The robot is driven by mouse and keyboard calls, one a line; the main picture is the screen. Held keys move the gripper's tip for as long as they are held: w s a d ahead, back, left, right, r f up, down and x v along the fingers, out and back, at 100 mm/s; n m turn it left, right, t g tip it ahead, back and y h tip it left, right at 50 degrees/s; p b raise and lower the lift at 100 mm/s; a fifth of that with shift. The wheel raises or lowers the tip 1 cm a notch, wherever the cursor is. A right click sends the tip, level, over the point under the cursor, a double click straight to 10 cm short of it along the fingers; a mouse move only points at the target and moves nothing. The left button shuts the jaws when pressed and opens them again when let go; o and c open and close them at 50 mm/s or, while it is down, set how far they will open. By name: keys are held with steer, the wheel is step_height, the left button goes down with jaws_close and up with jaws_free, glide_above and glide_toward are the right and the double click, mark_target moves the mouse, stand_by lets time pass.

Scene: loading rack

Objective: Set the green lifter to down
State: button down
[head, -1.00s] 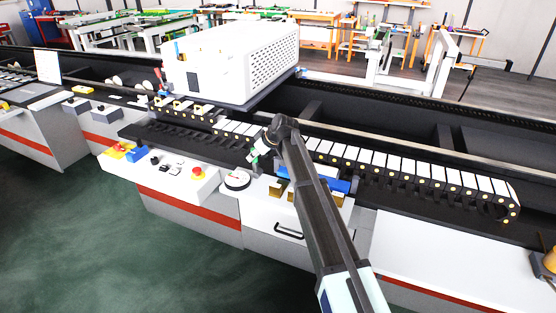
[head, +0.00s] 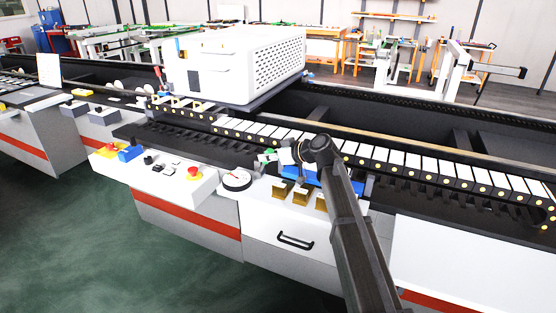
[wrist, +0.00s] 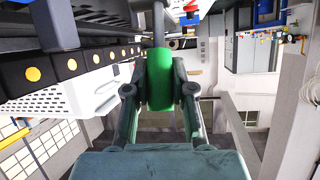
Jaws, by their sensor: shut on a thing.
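The green lifter (wrist: 160,80) shows in the wrist view as a green cylindrical grip on a grey rod that runs to the top of the picture. My gripper (wrist: 160,92) has a finger on each side of the green grip and is shut on it. In the head view the gripper (head: 272,156) is at the front edge of the machine, behind and right of the round dial. Only a little green (head: 266,156) shows there; my arm and gripper hide much of the lifter.
A white panel with a red button (head: 194,174) and a round white dial (head: 237,179) lie left of the gripper. Brass blocks (head: 301,197) and a blue part (head: 306,177) are close below my wrist. The black rack with white slats (head: 380,156) runs behind.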

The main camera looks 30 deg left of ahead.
stand_by(0.4)
steer(key=c, duration=1)
jaws_free()
steer(key=shift+o, duration=0.2)
steer(key=v, duration=1.2)
